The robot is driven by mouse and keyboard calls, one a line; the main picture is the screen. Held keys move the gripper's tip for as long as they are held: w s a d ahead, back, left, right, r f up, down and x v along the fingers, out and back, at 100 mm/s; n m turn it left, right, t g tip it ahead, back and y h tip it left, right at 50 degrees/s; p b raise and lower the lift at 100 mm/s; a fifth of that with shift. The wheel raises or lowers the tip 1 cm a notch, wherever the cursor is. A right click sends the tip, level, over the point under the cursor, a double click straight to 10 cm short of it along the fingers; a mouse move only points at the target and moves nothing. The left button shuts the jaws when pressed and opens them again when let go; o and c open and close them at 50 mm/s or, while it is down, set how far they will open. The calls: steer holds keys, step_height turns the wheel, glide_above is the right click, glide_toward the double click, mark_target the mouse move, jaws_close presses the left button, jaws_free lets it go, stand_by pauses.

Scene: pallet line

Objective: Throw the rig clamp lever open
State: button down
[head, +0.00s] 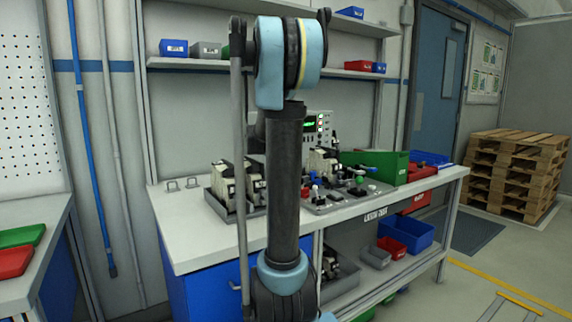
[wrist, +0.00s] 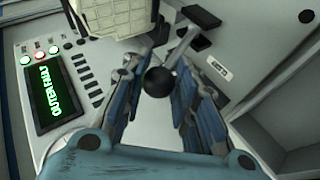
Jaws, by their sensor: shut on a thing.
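In the wrist view the rig clamp lever shows as a round black knob (wrist: 159,81) on a thin metal rod (wrist: 183,43). My gripper (wrist: 163,72) has its two blue-grey fingers on either side of the knob and is shut on it. The rod runs away from the knob up and to the right. A pale, ribbed block (wrist: 108,25) stands close beyond the left finger. In the head view my arm covers the gripper and the lever. Where the lever's pivot sits cannot be told.
In the wrist view a tester panel (wrist: 38,123) with a lit green display lies left of my gripper. In the head view the bench (head: 180,232) carries a grey tray with pale units (head: 222,182), a fixture plate (head: 345,200) with knobs, and a green bin (head: 384,163). A wall shelf (head: 190,63) is above.

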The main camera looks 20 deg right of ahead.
steer(key=c, duration=1.3)
jaws_free()
steer(key=shift+w, duration=0.15)
steer(key=v, duration=1.2)
steer(key=shift+f, duration=0.1)
